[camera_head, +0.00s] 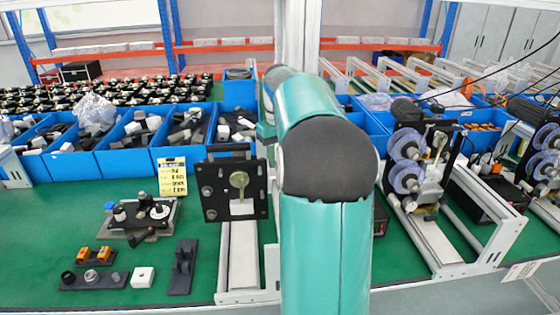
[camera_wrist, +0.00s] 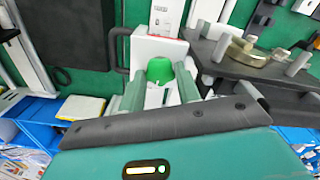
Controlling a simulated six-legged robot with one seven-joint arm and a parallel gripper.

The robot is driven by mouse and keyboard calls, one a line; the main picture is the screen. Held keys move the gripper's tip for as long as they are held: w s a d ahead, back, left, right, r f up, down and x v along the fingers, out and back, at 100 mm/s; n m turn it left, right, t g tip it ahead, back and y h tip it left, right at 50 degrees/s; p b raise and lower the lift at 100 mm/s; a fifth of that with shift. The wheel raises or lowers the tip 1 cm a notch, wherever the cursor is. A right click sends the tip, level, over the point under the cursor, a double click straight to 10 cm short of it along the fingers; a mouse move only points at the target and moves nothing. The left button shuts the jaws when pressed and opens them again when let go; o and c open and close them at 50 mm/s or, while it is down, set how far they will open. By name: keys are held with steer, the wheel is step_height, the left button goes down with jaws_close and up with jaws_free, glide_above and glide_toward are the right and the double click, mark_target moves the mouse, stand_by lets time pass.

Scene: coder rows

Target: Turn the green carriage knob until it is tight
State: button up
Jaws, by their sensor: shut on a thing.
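The green carriage knob (camera_wrist: 160,69) shows in the wrist view, on a white block (camera_wrist: 152,46) at the centre. My gripper (camera_wrist: 161,80) has one pale green finger on each side of the knob and is shut on it. The fingers hide the sides of the knob, and I cannot tell how tight it is. In the head view my teal arm covers the middle, and the knob and my gripper are hidden behind it.
A dark plate with a brass-coloured part (camera_wrist: 248,52) stands close to the right of the fingers. In the head view, blue bins (camera_head: 124,152) line the back, a black plate fixture (camera_head: 228,188) stands left of my arm, and spooled machines (camera_head: 410,165) stand right.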

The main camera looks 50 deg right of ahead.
steer(key=shift+m, duration=1.4)
steer(key=m, duration=1)
steer(key=shift+f, duration=0.1)
steer(key=o, duration=0.9)
steer(key=shift+o, duration=0.2)
